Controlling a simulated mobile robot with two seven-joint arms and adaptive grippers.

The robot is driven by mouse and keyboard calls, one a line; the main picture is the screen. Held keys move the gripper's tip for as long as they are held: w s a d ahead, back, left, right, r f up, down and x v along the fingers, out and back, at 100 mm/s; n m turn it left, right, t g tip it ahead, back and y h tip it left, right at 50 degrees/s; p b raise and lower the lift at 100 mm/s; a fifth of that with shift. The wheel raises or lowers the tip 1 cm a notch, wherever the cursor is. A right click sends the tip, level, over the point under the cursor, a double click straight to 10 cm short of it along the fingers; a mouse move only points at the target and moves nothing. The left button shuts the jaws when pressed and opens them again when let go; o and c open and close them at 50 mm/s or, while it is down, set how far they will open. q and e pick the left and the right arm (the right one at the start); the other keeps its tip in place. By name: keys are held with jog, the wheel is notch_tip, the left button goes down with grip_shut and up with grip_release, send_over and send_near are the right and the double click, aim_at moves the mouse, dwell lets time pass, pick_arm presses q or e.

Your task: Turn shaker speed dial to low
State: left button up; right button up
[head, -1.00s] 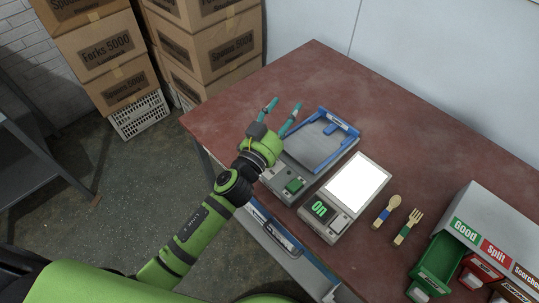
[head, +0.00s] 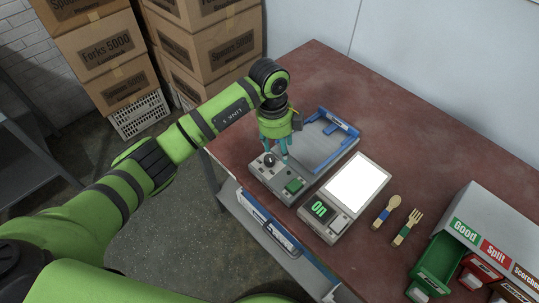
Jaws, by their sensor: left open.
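The shaker (head: 312,157) is a grey tray with blue edges on the table. Its grey control panel (head: 287,199) at the front carries a green button (head: 294,186) and a dark round dial (head: 270,159). My left gripper (head: 276,156) points down over the panel, with its teal fingers open close to the dial. I cannot tell whether the fingers touch it. The dial's marks are too small to read. My right gripper is not in view.
A light panel (head: 357,183) with a lit "On" display stands right of the shaker. A wooden spoon (head: 388,211) and fork (head: 408,226) lie farther right. A sorting box (head: 482,222) with a green drawer (head: 437,262) is at the right. The reddish table (head: 425,165) is clear behind them.

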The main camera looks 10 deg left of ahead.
aim_at(269, 158)
pick_arm(q)
jog(key=a, duration=0.1)
jog(key=a+y, duration=0.1)
jog(key=a, duration=0.1)
jog(key=shift+w+r+n+y, duration=0.25)
jog(key=shift+r+n+y, duration=0.05)
jog(key=shift+n, duration=0.1)
notch_tip(269, 158, down, 6)
jog(key=shift+r+p, duration=0.2)
jog(key=shift+p, duration=0.65)
jog(key=shift+d+f, duration=0.1)
jog(key=shift+f, duration=0.55)
grip_shut()
